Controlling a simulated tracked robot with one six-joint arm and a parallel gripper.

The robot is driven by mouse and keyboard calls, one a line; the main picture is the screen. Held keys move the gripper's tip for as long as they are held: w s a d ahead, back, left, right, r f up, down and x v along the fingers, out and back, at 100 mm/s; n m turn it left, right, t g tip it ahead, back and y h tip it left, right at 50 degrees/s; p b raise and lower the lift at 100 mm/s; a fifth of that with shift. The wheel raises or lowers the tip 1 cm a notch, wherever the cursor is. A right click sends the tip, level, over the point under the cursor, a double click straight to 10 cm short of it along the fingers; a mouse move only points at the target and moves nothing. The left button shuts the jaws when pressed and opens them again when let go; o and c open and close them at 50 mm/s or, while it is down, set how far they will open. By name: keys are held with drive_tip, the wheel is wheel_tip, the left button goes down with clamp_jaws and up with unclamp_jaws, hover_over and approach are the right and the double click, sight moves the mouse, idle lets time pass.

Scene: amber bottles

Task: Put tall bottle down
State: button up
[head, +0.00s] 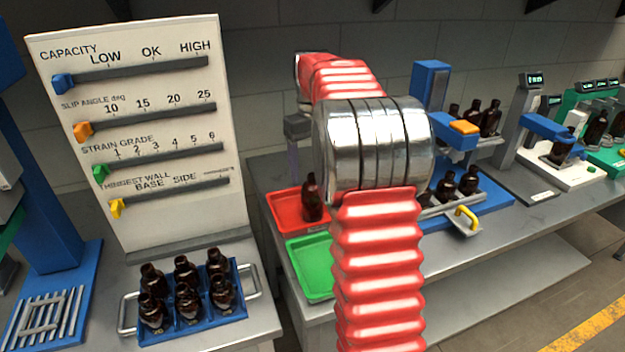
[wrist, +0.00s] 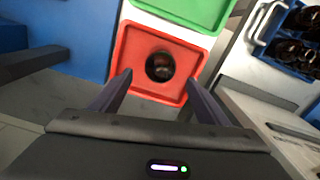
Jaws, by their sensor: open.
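A tall dark amber bottle (head: 312,200) stands upright in the red tray (head: 284,203) on the bench. The wrist view looks down on the same bottle (wrist: 160,66) near the middle of the red tray (wrist: 131,47). My gripper (wrist: 159,80) is open, with one finger on each side of the bottle in that picture and a visible gap to it. The fingers appear above the tray; their exact height is unclear. In the head view my red arm hides most of the gripper and part of the tray.
An empty green tray (head: 311,268) lies in front of the red one. A blue rack (head: 147,338) of several bottles stands at the lower left, below a white slider board (head: 140,130). A blue station (head: 430,85) with more bottles stands to the right.

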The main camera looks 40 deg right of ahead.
drive_tip(key=shift+r, duration=0.6)
idle(0.3)
drive_tip(key=shift+s+a+r, duration=0.1)
drive_tip(key=shift+a+r, duration=0.1)
drive_tip(key=shift+a, duration=0.05)
drive_tip(key=s+a+r+t, duration=0.1)
drive_tip(key=s+a+r, duration=0.2)
drive_tip(key=s+a, duration=0.35)
drive_tip(key=s+a+r+t, duration=0.2)
drive_tip(key=s+a, duration=0.2)
drive_tip(key=a, duration=0.5)
drive_tip(key=s+a+f+t, duration=0.1)
drive_tip(key=s+a+f, duration=0.2)
drive_tip(key=s+a, duration=0.2)
drive_tip(key=s+a+f+t, duration=0.1)
drive_tip(key=s+a+f, duration=0.2)
drive_tip(key=s+a, duration=0.3)
drive_tip(key=s, duration=0.4)
drive_tip(key=shift+s+f+n+t, duration=0.2)
drive_tip(key=shift+s+n+t, duration=0.1)
drive_tip(key=shift+s, duration=0.05)
